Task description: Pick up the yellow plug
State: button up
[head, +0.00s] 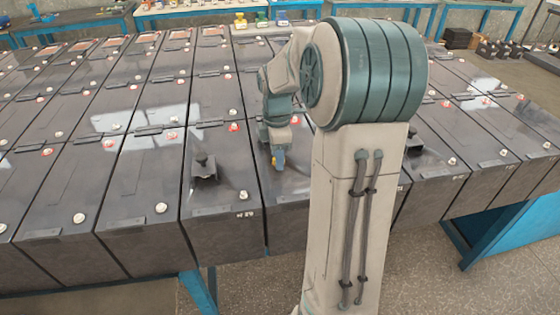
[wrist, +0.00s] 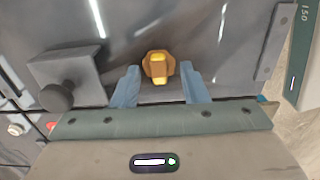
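In the wrist view a yellow plug (wrist: 159,68) with an orange-brown rim sits on the top of a dark grey battery. My gripper (wrist: 160,85) is open, with its two blue fingers apart, one on the left and one on the right of the plug. I cannot tell whether the fingertips touch it. In the head view my gripper (head: 278,160) points down over a battery top right of a black knobbed block. A small yellow spot shows there at the fingers, and my arm hides part of the area.
A black block with a round knob (wrist: 60,95) stands left of the gripper; it also shows in the head view (head: 204,168). Rows of dark batteries (head: 92,185) with white and red terminals fill the blue-legged bench. Other blue tables (head: 200,10) stand behind.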

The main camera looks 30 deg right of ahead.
grip_shut()
jog(key=shift+r, duration=0.15)
jog(key=shift+r, duration=0.3)
notch_tip(320, 180, up, 4)
jog(key=shift+f, duration=0.2)
jog(key=s+d+r+b, duration=0.1)
jog(key=s+d+r, duration=0.5)
jog(key=s+d, duration=0.2)
jog(key=shift+s+r, duration=0.25)
jog(key=shift+r, duration=0.05)
jog(key=shift+d, duration=0.1)
